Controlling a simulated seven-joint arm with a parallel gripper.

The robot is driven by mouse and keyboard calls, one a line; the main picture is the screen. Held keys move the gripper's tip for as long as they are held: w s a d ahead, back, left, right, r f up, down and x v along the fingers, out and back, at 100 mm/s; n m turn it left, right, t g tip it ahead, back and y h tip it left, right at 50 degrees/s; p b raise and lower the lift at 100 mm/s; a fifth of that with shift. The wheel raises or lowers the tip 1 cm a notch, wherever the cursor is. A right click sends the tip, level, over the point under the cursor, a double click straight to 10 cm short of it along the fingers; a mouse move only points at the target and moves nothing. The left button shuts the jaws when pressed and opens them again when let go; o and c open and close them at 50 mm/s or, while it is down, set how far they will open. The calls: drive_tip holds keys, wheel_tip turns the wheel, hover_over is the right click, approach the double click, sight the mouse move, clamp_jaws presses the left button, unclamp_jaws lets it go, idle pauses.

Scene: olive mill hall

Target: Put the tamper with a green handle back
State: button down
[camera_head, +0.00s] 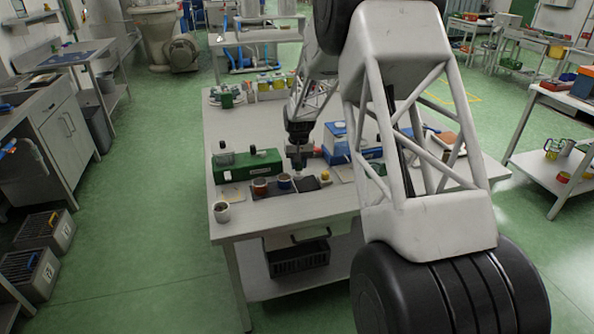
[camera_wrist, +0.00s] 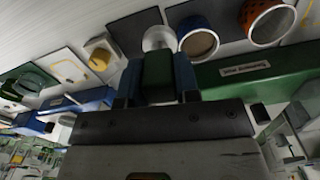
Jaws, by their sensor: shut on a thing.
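My gripper (camera_head: 298,152) is shut on the tamper with a green handle. In the wrist view the green handle (camera_wrist: 158,72) sits between my two dark blue fingers (camera_wrist: 158,85), and its pale round end (camera_wrist: 158,38) shows beyond them. In the head view the tamper hangs just over a low dark station (camera_head: 274,191) at the table's front. This station carries a red-brown cup (camera_head: 260,187) and a blue cup (camera_head: 284,182), with a flat black part to their right. Whether the tamper touches the station I cannot tell.
A long green box (camera_head: 235,174) lies behind the station on the left, a blue box (camera_head: 338,156) behind on the right. A small yellow-topped piece (camera_head: 311,177) is right of it. A white cup (camera_head: 222,212) stands near the front left corner. The table's (camera_head: 330,203) front right is clear.

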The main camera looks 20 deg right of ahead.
drive_tip(key=shift+s+d+f+n, duration=0.75)
drive_tip(key=shift+s+d+n, duration=0.05)
drive_tip(key=shift+s+d, duration=0.05)
drive_tip(key=shift+w, duration=0.1)
drive_tip(key=w+d+f, duration=0.1)
drive_tip(key=w+d, duration=0.1)
drive_tip(key=w, duration=1.3)
drive_tip(key=shift+w+f, duration=0.25)
drive_tip(key=shift+w, duration=0.1)
drive_tip(key=shift+f, duration=0.1)
drive_tip(key=shift+f, duration=1.65)
drive_tip(key=shift+f, duration=0.15)
drive_tip(key=c, duration=0.8)
unclamp_jaws()
drive_tip(key=shift+c, duration=0.2)
